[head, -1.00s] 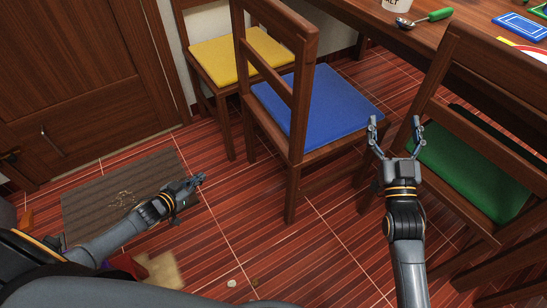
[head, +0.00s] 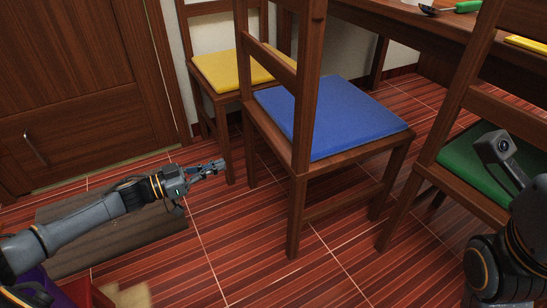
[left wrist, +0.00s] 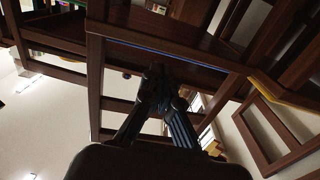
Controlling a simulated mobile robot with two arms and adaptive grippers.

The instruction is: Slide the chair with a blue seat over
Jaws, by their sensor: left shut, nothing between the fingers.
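The chair with a blue seat (head: 325,115) stands upright in the middle of the head view, its wooden back nearest me. My left gripper (head: 215,167) is low over the floor, left of this chair and apart from it in the head view. Its fingers are shut and empty. The left wrist view shows the shut fingers (left wrist: 157,78) in front of wooden chair frame (left wrist: 95,75), with a thin blue seat edge above them. My right arm shows at the right edge, but its fingertips do not show.
A chair with a yellow seat (head: 235,72) stands behind to the left. A chair with a green seat (head: 470,160) is at the right, beside the table (head: 425,25). A brown mat (head: 110,235) lies by the door (head: 80,85). Floor in front is clear.

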